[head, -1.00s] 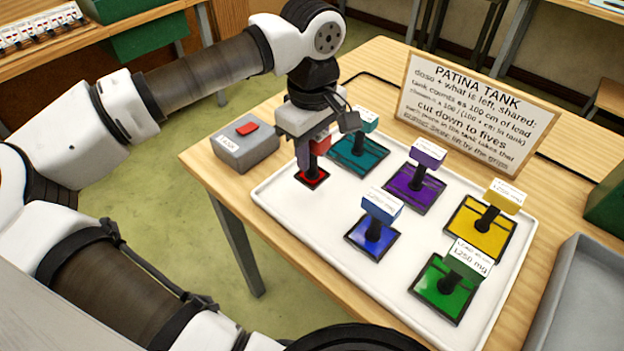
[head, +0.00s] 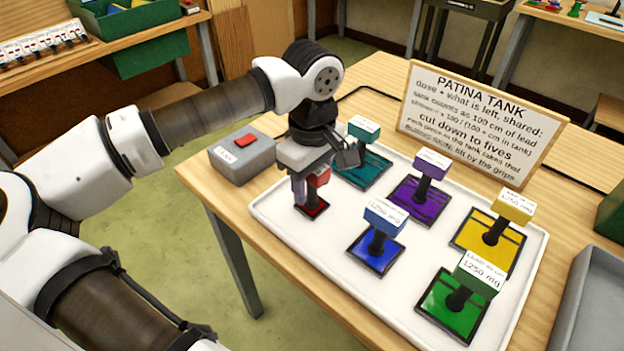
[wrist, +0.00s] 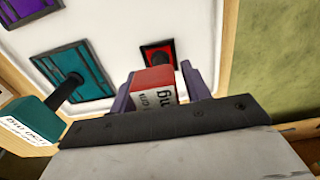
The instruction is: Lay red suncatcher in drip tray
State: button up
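The red suncatcher (head: 312,208) is a small dark-framed red panel with an upright red grip block (head: 318,178). No label shows which tray is the drip tray; a grey tray (head: 592,290) stands at the right edge.
The white tray also holds teal (head: 362,168), purple (head: 420,203), blue (head: 375,252), yellow (head: 488,243) and green (head: 452,305) panels with upright labelled grips. A patina tank sign (head: 480,120) stands behind. A grey box with a red button (head: 243,158) is at the left.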

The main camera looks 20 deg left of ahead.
jog(key=shift+o, duration=0.2)
jog(key=shift+r, duration=0.1)
jog(key=shift+r+p, duration=0.25)
jog(key=shift+p, duration=0.15)
notch_tip(320, 180, up, 12)
jog(key=shift+f+b, duration=0.15)
jog(key=shift+b, duration=0.6)
jog(key=shift+f, duration=0.1)
